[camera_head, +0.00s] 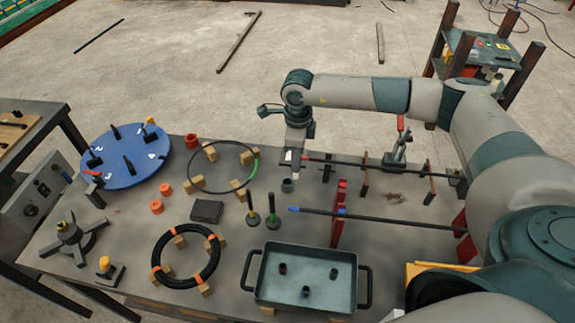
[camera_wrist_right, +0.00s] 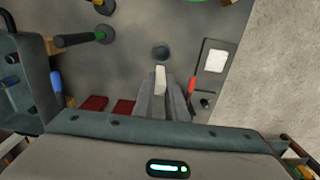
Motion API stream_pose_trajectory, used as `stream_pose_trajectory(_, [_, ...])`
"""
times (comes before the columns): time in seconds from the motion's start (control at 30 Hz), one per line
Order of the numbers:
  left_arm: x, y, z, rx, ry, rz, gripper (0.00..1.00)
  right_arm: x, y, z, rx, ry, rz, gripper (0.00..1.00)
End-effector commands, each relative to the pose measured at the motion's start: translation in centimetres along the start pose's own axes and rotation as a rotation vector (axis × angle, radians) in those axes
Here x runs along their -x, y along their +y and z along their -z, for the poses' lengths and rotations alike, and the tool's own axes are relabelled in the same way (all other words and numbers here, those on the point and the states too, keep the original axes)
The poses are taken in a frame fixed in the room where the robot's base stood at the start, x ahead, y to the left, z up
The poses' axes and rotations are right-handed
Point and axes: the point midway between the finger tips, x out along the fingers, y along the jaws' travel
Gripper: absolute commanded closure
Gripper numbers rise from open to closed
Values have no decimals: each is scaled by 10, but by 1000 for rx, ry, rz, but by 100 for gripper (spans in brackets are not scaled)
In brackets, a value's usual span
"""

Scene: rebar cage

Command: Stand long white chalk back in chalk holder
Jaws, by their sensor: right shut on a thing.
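The long white chalk (camera_wrist_right: 160,76) is held between the fingers of my right gripper (camera_wrist_right: 161,92), its pale end showing past the fingertips in the right wrist view. In the head view my right gripper (camera_head: 295,168) points down over the far edge of the table, and the chalk cannot be made out clearly there. A small dark round cup, seemingly the chalk holder (camera_head: 287,186), stands just below the gripper in the head picture. It also shows just beyond the chalk's end in the right wrist view (camera_wrist_right: 161,53). My left gripper is not in view.
A plate with a white patch (camera_wrist_right: 215,62) lies beside the gripper. Two rods, one with a blue tip (camera_head: 293,209), lie over red and brown supports to the right. Two upright dark pegs (camera_head: 272,222), a grey tray (camera_head: 262,293) and a wire ring (camera_head: 216,193) are near.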

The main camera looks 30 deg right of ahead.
Motion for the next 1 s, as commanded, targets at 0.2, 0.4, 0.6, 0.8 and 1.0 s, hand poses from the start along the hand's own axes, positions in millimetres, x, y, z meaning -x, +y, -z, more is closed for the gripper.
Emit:
stream_pose_trajectory(0.2, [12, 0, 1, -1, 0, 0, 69, -13, 0, -24, 0, -1, 0, 100])
stream_pose_trajectory(0.4, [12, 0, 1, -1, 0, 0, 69, -16, -1, -26, -1, 0, 1, 100])
stream_pose_trajectory(0.6, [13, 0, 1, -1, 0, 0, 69, -16, 0, -25, -1, 0, 0, 100])
stream_pose_trajectory(0.8, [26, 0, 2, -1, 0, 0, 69, -32, 0, -25, -2, 3, -3, 100])
stream_pose_trajectory(1.0, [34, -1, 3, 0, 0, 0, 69, -50, 0, -25, -1, 0, -1, 100])
